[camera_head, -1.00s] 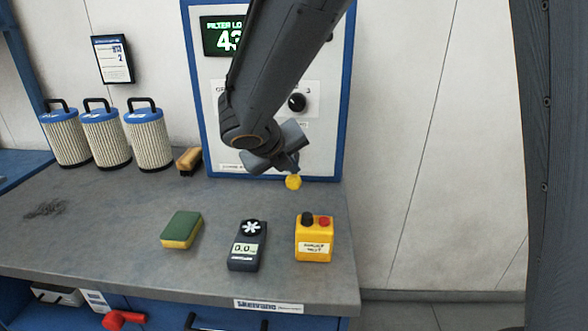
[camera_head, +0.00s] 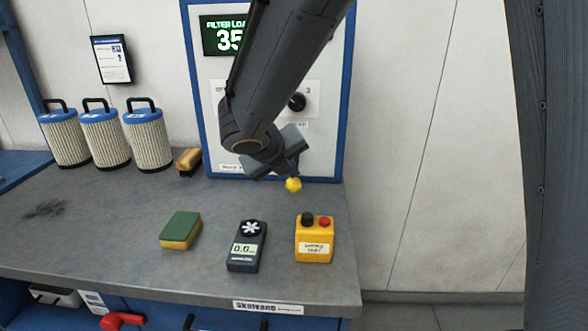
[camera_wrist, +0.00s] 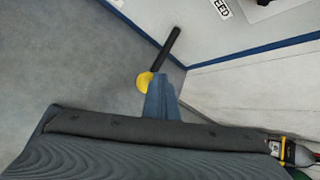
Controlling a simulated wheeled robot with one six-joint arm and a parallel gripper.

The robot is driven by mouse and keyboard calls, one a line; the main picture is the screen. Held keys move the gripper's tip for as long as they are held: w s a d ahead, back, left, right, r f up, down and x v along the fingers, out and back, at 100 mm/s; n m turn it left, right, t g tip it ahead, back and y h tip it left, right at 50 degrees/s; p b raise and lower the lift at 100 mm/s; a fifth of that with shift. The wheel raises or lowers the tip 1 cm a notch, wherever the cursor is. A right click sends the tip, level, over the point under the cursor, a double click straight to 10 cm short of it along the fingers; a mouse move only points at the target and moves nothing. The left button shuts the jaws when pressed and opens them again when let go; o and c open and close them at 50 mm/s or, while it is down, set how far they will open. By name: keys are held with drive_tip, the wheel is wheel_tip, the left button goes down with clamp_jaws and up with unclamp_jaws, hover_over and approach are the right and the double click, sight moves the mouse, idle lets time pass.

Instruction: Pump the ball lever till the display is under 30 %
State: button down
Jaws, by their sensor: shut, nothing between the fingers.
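The ball lever's yellow ball (camera_head: 293,185) shows just below my gripper (camera_head: 285,172) in the head view. In the wrist view the yellow ball (camera_wrist: 144,82) sits at the end of a black rod that comes from the panel, and my gripper's fingertips (camera_wrist: 160,88) are right beside it. I cannot tell whether they touch it. My gripper is shut and empty.
On the bench (camera_head: 110,225) stand a yellow button box (camera_head: 314,250), a meter (camera_head: 243,262), a sponge (camera_head: 181,229), a brush (camera_head: 188,160) and three filter cartridges (camera_head: 103,140). A black knob (camera_head: 297,102) is on the panel, right of my arm. The bench's left front is mostly clear.

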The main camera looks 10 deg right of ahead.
drive_tip(key=shift+f, duration=0.5)
idle(0.4)
idle(0.5)
drive_tip(key=shift+r+p, duration=2.65)
drive_tip(key=shift+r, duration=0.1)
wheel_tip(320, 180, up, 5)
drive_tip(key=p, duration=0.5)
